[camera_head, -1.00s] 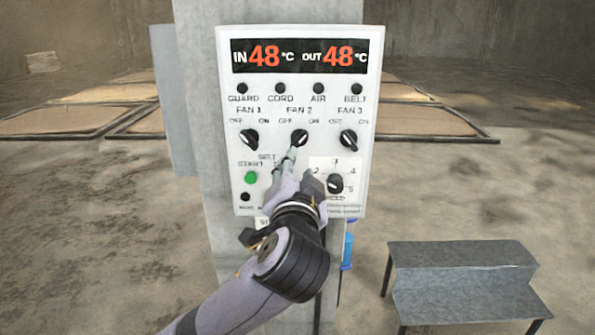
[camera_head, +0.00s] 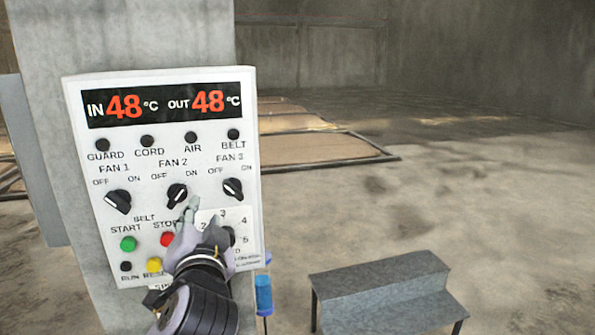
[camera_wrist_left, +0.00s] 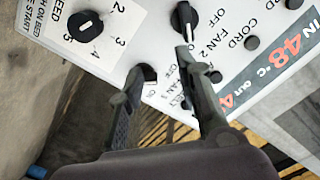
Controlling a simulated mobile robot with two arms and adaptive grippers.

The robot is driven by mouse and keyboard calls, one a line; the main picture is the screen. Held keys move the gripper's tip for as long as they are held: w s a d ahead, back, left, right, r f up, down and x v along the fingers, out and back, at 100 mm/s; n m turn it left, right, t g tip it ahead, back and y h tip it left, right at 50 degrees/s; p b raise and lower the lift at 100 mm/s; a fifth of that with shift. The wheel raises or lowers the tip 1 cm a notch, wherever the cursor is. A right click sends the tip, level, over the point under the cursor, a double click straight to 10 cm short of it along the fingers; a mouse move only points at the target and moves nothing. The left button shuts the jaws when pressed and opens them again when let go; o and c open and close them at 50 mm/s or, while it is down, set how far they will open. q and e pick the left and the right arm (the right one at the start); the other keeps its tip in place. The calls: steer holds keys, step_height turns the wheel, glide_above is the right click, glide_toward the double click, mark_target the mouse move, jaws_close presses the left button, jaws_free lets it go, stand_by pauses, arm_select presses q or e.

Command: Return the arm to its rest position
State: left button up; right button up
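The white control panel (camera_head: 75,180) fills the left half of the head view and reads IN 48 and OUT 48. My left gripper (camera_head: 192,206) is in front of its lower middle, just below and right of the FAN 2 knob (camera_head: 177,195). In the left wrist view the gripper (camera_wrist_left: 161,60) has its fingers apart with nothing between them. The FAN 2 knob (camera_wrist_left: 184,18) is just beyond one fingertip, and the FAN 3 knob (camera_wrist_left: 147,71) is partly behind the other. I cannot tell whether either touches. My right gripper is out of view.
The panel is on a grey concrete pillar (camera_head: 150,38). A grey stepped bench (camera_head: 380,285) stands at the lower right. A blue cylinder (camera_head: 264,293) is beside the panel's lower right edge. Framed brown beds (camera_head: 325,148) lie behind. The floor on the right is largely clear.

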arm_select(q)
steer(key=s+a+f+g+h, duration=0.1)
steer(key=s+f+g, duration=0.2)
steer(key=f, duration=0.7)
steer(key=s+a+f+g+h, duration=0.1)
steer(key=s+f+g+h, duration=0.15)
steer(key=f, duration=0.75)
steer(key=s+a+f+n+g+h, duration=0.25)
steer(key=s+f+g, duration=0.55)
steer(key=s+f, duration=1.6)
steer(key=s+f+g+b, duration=0.3)
steer(key=f+b, duration=0.5)
steer(key=f, duration=2.6)
steer(key=s+a+f+b, duration=0.1)
steer(key=s+f+b, duration=0.2)
steer(key=s+f, duration=0.5)
steer(key=s+a+f+y+b, duration=0.1)
steer(key=s+a+f+b, duration=0.1)
steer(key=s+f, duration=0.6)
step_height(320, 180, down, 4)
steer(key=shift+s+f+b, duration=0.1)
steer(key=shift+s+b, duration=0.3)
steer(key=shift+b, duration=0.15)
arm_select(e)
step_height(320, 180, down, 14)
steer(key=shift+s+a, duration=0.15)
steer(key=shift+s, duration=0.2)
